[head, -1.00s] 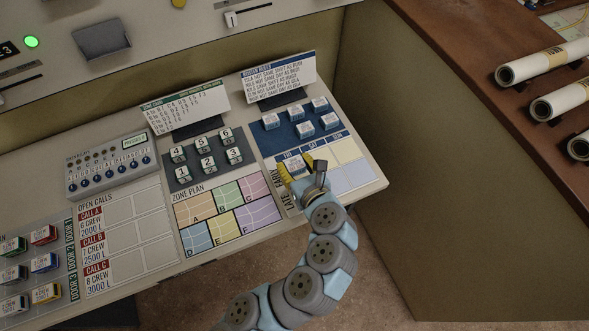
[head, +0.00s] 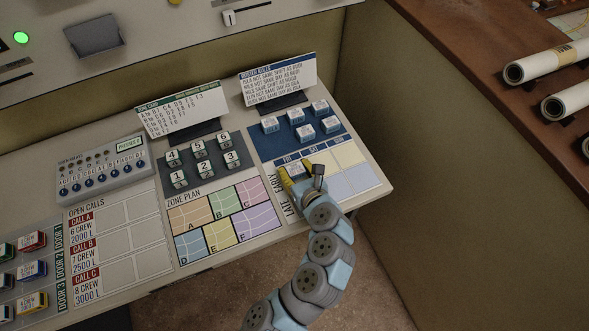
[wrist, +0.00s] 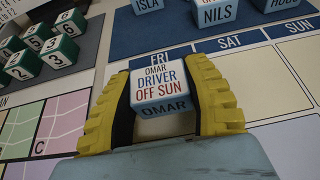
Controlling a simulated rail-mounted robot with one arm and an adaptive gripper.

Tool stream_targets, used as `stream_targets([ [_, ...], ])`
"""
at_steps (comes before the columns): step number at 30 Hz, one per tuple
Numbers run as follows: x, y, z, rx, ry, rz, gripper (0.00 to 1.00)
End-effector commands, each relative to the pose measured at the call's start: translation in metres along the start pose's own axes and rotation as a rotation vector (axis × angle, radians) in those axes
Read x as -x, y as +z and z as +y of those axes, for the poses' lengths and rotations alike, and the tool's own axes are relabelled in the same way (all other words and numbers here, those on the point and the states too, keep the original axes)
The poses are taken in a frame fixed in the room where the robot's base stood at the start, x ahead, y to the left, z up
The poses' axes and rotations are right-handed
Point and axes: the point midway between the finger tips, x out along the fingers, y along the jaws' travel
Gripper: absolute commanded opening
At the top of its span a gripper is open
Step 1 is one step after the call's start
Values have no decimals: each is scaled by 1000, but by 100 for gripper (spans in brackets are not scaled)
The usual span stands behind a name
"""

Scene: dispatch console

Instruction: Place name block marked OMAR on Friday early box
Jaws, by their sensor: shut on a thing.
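The OMAR name block (wrist: 165,86) is white on top, marked "OMAR DRIVER OFF SUN", with a blue front face marked OMAR. My gripper (wrist: 166,98) is shut on it, one yellow finger on each side. In the head view my gripper (head: 300,178) is at the Friday column of the roster board (head: 262,152), just below the FRI heading (wrist: 157,58). The block (head: 295,169) is upright over the Friday early box. Block and fingers hide most of that box. I cannot tell whether the block touches the board.
Several name blocks, including NILS (wrist: 216,12), sit on the blue area above the headings. The Saturday early box (wrist: 255,75) is empty. Numbered blocks (wrist: 60,52) and the zone plan (head: 220,218) lie to the left. The rules card (head: 277,82) stands behind.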

Motion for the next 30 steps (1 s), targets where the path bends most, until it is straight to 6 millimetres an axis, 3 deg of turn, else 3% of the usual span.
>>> stream_targets([
  [11, -1, -3, 0, -2, 1, 0, 20],
  [12, -1, -2, 0, -1, 1, 0, 61],
  [14, -1, -2, 0, -1, 1, 0, 73],
  [25, 0, 1, 0, 2, 1, 0, 73],
  [30, 16, 1, 0, -2, 0, 0, 73],
])
